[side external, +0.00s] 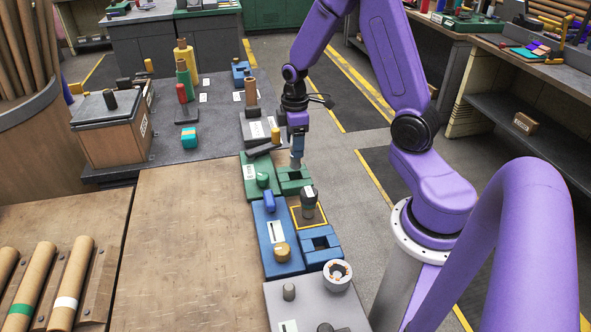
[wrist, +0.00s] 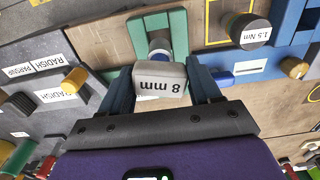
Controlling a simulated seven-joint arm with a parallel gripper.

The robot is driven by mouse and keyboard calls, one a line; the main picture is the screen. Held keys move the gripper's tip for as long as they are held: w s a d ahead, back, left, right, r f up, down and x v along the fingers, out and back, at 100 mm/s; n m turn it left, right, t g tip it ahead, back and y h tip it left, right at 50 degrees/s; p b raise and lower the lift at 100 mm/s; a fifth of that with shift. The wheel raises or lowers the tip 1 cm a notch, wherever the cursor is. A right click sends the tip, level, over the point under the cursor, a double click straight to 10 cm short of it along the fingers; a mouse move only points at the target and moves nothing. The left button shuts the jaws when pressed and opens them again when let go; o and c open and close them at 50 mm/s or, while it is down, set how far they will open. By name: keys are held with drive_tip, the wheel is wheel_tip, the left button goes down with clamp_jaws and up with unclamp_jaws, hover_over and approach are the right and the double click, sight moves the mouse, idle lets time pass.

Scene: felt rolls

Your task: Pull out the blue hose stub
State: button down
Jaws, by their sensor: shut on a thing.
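A short blue cylinder (side external: 269,200), which looks like the blue hose stub, stands at the seam between the green and blue fixtures; in the wrist view it shows (wrist: 222,80) right of my gripper. My gripper (side external: 297,155) is shut on a grey block marked "8 mm" (wrist: 160,77), with a finger on each side. A pale round end projects from the block at the green slotted block (side external: 294,188); whether it is seated there or above it I cannot tell. My gripper is apart from the blue stub.
A dark-topped piece marked "1.5 Nm" (wrist: 250,32) stands in a yellow-outlined square. A blue block with a square hole (side external: 322,258) and a white ring (side external: 338,275) lie nearer the camera. The wooden table (side external: 185,225) to the left is mostly clear.

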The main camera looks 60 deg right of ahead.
drive_tip(key=shift+r, duration=1.25)
